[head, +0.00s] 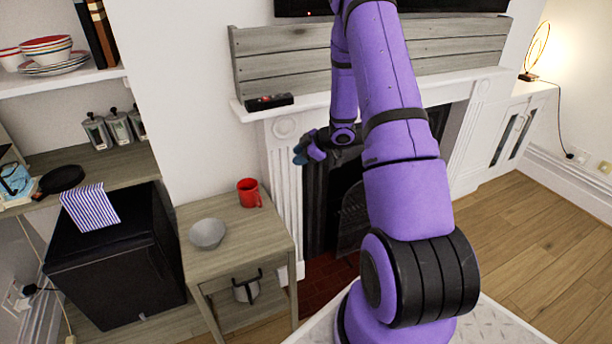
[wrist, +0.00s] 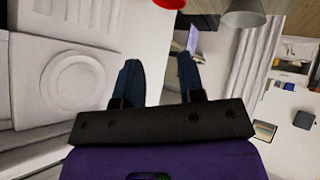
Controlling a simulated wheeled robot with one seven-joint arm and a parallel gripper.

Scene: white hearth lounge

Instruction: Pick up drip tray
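I cannot pick out a drip tray with certainty in either view. A grey, shallow round bowl (head: 207,233) sits on the small wooden side table (head: 240,232), with a red mug (head: 249,193) behind it to the right. In the wrist view the mug (wrist: 170,3) and the bowl (wrist: 243,14) show at the top edge. My gripper (head: 300,152) is in front of the fireplace surround, apart from the table. In the wrist view its two dark fingers (wrist: 159,75) are spread, with nothing between them.
A black cabinet (head: 110,265) with a striped cloth (head: 90,207) stands left of the table. A black pan (head: 61,179) and several canisters (head: 118,128) are on the shelf behind. A pot (head: 246,288) is under the table. A black device (head: 268,101) lies on the mantel. Open floor (head: 520,235) lies right.

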